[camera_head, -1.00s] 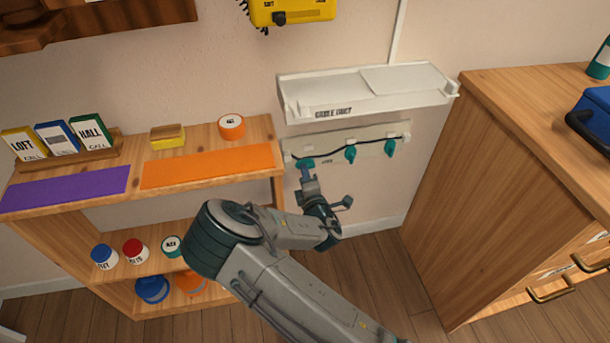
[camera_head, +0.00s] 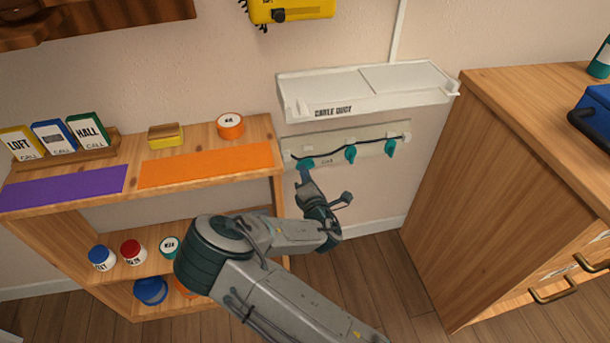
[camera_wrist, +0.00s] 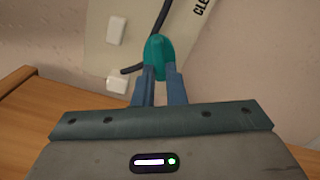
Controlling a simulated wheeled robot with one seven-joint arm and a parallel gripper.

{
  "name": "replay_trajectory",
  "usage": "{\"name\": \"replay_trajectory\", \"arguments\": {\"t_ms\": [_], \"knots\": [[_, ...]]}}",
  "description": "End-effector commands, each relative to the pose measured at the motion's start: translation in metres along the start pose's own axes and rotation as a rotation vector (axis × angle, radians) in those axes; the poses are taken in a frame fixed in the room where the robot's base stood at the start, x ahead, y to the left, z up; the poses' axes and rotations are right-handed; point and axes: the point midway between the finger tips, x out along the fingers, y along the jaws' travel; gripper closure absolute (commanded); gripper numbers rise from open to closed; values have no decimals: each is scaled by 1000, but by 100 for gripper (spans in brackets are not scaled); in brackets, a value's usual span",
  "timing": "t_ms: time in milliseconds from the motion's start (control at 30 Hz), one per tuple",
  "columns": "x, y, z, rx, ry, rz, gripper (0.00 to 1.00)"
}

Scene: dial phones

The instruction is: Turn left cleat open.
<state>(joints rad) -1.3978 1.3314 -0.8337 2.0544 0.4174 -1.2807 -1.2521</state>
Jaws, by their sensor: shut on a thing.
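The left cleat (camera_head: 306,163) is a teal piece at the left end of a pale wall board (camera_head: 375,148). In the wrist view the teal cleat (camera_wrist: 158,52) stands between the two blue fingers of my gripper (camera_wrist: 159,75), which are shut on it. In the head view my gripper (camera_head: 305,172) reaches up to the cleat from below, and its fingertips are small there. A middle teal cleat (camera_head: 350,153) and a right teal cleat (camera_head: 390,148) hang on the same board. A dark cable (camera_head: 330,152) runs along the board past the cleats.
A white cable duct tray (camera_head: 365,92) juts from the wall just above the board. A wooden shelf (camera_head: 205,196) stands close on the left, and a wooden cabinet (camera_head: 500,180) stands on the right.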

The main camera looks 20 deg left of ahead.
Motion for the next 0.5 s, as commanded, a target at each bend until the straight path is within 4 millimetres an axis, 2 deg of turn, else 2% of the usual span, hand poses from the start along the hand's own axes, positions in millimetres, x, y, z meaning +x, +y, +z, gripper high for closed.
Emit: {"name": "replay_trajectory", "arguments": {"t_ms": [67, 100, 167, 500], "knots": [[-1, 0, -3, 1, 7, -1, 100], [-1, -1, -3, 1, 7, -1, 84], [-1, -1, -3, 1, 7, -1, 67], [-3, -1, 0, 1, 0, -2, 67]]}}
